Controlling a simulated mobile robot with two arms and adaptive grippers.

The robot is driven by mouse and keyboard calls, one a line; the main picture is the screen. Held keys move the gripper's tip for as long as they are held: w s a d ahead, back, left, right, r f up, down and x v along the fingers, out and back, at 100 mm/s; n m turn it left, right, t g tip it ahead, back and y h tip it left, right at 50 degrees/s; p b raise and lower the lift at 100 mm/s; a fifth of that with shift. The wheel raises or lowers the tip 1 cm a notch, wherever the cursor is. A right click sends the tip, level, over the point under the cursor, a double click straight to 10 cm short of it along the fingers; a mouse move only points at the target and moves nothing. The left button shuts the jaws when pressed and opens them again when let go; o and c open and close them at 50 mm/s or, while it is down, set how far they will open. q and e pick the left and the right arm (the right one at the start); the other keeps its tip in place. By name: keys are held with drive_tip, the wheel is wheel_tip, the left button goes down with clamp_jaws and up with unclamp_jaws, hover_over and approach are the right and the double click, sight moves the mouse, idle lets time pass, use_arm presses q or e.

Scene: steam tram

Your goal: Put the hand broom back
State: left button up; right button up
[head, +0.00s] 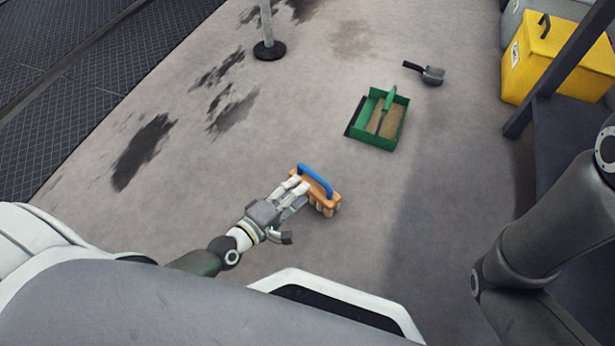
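The hand broom (325,202) looks like an orange block with a blue arched handle and pale tufts below. It is at the middle of the head view, low over or on the grey floor; I cannot tell which. My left gripper (293,211) is at its left end. Pale fingers reach up to or over the block's edge, while a dark finger stands apart below, off the broom, so the gripper looks open. Whether the fingers touch the broom is unclear. My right arm shows at the right, but its gripper is out of view.
A grey scoop (432,75) lies farther back. A post base (269,50) stands at the top. A yellow box (540,58) and dark bench frame (520,121) are at right. Floor at left is clear, with dark stains.

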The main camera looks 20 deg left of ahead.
use_arm(q)
drive_tip(key=p+v, duration=0.1)
drive_tip(key=v, duration=0.4)
drive_tip(key=shift+s, duration=0.1)
